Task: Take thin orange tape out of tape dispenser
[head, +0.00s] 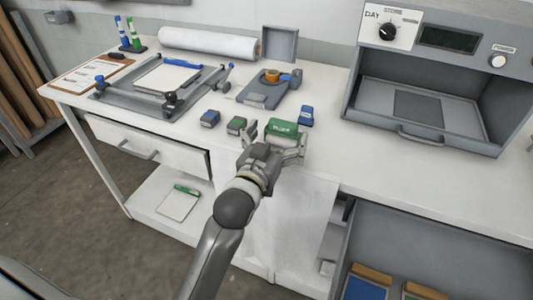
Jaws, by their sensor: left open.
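The orange tape (272,76) is a small roll at the back of a grey-blue tape dispenser (255,99) on the white counter. I cannot tell the roll's exact width. My left gripper (284,140) is open at the counter's front edge, in front of the dispenser and a little to its right. Its fingers are at a green block with white lettering (283,127) and hide part of it; I cannot tell whether they touch it. My right gripper is not in view.
Small blue (210,118), green (236,125) and blue (307,115) blocks stand near the front edge. A frame press (125,97) is at left, a white roll (208,43) and a grey tray (281,44) behind. A grey machine (440,85) stands at right.

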